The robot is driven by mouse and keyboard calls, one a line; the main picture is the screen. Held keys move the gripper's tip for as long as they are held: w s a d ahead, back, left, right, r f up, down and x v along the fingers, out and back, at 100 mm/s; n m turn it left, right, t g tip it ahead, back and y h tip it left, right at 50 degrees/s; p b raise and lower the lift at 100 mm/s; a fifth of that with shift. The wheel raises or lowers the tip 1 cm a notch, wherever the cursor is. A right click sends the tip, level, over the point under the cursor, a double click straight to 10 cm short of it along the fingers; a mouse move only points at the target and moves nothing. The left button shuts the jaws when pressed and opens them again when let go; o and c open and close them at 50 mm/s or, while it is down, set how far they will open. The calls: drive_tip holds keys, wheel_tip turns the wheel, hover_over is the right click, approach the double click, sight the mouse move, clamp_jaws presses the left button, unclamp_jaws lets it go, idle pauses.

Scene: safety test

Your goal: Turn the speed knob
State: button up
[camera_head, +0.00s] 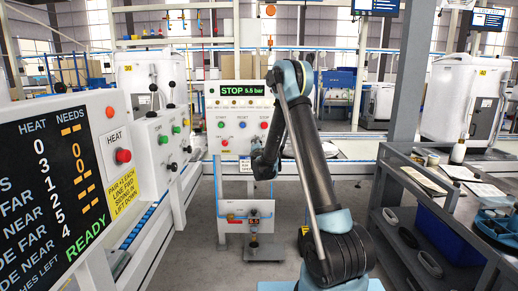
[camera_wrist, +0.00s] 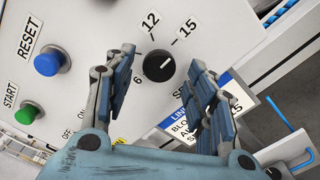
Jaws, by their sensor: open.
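The speed knob (camera_wrist: 155,73) is a round black dial with a white mark on its face, on a pale panel with 6, 12 and 15 printed around it. My gripper (camera_wrist: 162,57) is open in the wrist view, one finger on each side of the knob. The knob shows in the gap between the fingertips; I cannot tell whether they touch it. In the head view my gripper (camera_head: 262,165) is at the lower right of the control panel (camera_head: 228,150), and the knob is hidden there.
A blue RESET button (camera_wrist: 47,63) and a green START button (camera_wrist: 27,113) are on the same panel. A blue-and-white sign (camera_wrist: 185,122) is partly behind the right finger. A grey shelf cart (camera_head: 425,232) stands right; a scoreboard (camera_head: 50,180) stands left.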

drive_tip(key=s, duration=1)
drive_tip(key=shift+s, duration=0.1)
drive_tip(key=s+d+r+m+g+h, duration=0.35)
drive_tip(key=s+d+m, duration=0.35)
drive_tip(key=s+d, duration=0.35)
drive_tip(key=s+d+r+m+g+h, duration=0.2)
drive_tip(key=s+d+m+g, duration=0.2)
drive_tip(key=s+d+m, duration=0.55)
drive_tip(key=s+f+m+g+y, duration=0.1)
drive_tip(key=s+f+m+g, duration=0.1)
drive_tip(key=s, duration=0.9)
drive_tip(key=s+f+m+g+y, duration=0.2)
drive_tip(key=s+f, duration=0.3)
drive_tip(key=s, duration=0.7)
drive_tip(key=s+f+m+g+y, duration=0.2)
drive_tip(key=s+f+m+g, duration=0.1)
drive_tip(key=s, duration=0.9)
drive_tip(key=shift+s+a+f+g, duration=0.2)
drive_tip(key=shift+s+f+g, duration=0.05)
drive_tip(key=shift+f+g, duration=0.45)
drive_tip(key=shift+y, duration=0.25)
